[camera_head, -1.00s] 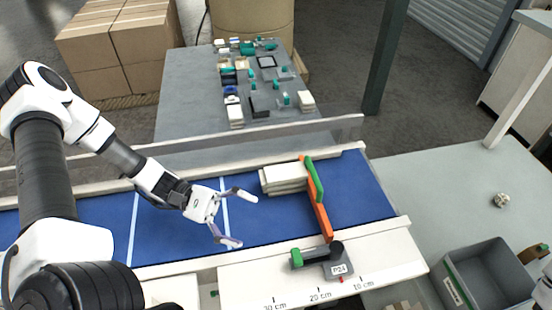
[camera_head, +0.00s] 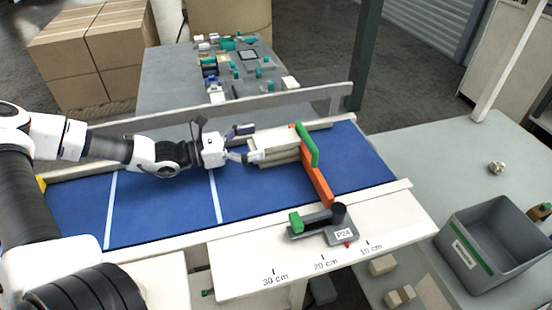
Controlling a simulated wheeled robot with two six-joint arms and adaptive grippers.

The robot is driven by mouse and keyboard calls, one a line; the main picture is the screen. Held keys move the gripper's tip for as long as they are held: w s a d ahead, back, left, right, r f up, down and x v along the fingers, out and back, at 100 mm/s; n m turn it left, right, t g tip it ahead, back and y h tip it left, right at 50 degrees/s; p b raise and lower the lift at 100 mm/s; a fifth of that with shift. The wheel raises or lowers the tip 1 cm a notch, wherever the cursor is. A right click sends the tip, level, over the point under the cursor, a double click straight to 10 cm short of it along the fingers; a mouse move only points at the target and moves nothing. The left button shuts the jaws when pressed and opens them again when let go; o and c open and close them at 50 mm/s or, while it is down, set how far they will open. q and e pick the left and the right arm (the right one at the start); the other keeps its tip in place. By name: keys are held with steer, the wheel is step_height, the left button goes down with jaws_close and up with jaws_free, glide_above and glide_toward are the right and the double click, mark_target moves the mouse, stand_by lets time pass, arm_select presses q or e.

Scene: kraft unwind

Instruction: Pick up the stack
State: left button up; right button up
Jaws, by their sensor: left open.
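The stack (camera_head: 277,146) is a low pile of flat cream pieces with brownish sides. It lies on the blue belt (camera_head: 260,200), close to an orange stop bar (camera_head: 318,182) with a green top. My left gripper (camera_head: 246,144) is open at the left end of the stack. One finger is at the stack's back left and the other is by its front left corner. I cannot tell whether the fingers touch it. My right gripper does not show.
A grey bin (camera_head: 497,245) with a green label stands at the lower right. A grey clamp marked P24 (camera_head: 335,228) sits on the front rail by a centimetre scale. A clear rail (camera_head: 330,102) runs behind the belt. Cluttered grey table (camera_head: 165,85) at the back.

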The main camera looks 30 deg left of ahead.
mark_target(295, 134)
arm_select(q)
steer(key=shift+w+d+f, duration=0.15)
steer(key=shift+w+d, duration=0.1)
steer(key=shift+w, duration=0.05)
steer(key=shift+w+d+f+b, duration=0.1)
steer(key=shift+w+d+b, duration=0.15)
steer(key=shift+b, duration=0.35)
steer(key=x, duration=0.4)
steer(key=shift+s+d+r+b, duration=0.1)
steer(key=shift+r+b, duration=0.2)
steer(key=shift+b, duration=0.1)
steer(key=shift+s, duration=0.1)
steer(key=shift+s+r, duration=0.1)
steer(key=c, duration=1.1)
